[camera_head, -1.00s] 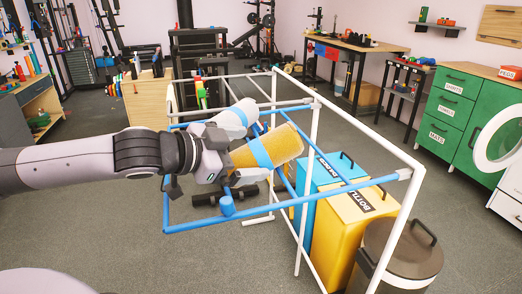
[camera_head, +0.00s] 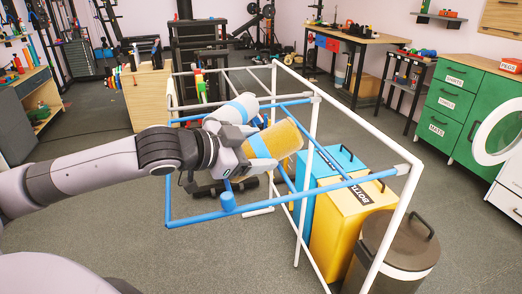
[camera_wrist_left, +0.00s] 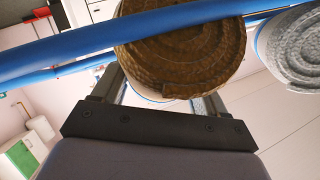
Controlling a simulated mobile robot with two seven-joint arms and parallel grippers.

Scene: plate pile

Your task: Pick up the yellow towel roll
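The yellow towel roll (camera_head: 281,140), with a blue band around its middle, lies tilted on the blue bars of the rack. Its coiled brown-yellow end (camera_wrist_left: 180,45) fills the upper middle of the left wrist view. My left gripper (camera_head: 250,152) is at the roll's near side by the band, its fingers spread apart. In the wrist view the fingers (camera_wrist_left: 160,95) reach up behind the roll's end, which hides their tips; contact cannot be told. A white towel roll (camera_head: 237,109) with a blue band lies just behind; its grey-white end (camera_wrist_left: 292,50) shows too. My right gripper is out of view.
The white-and-blue rack frame (camera_head: 400,205) surrounds the rolls; a blue bar (camera_wrist_left: 60,52) crosses close before the wrist camera. Blue (camera_head: 335,158) and yellow (camera_head: 335,225) boxes and a dark bin (camera_head: 400,245) stand at right. The floor in front is clear.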

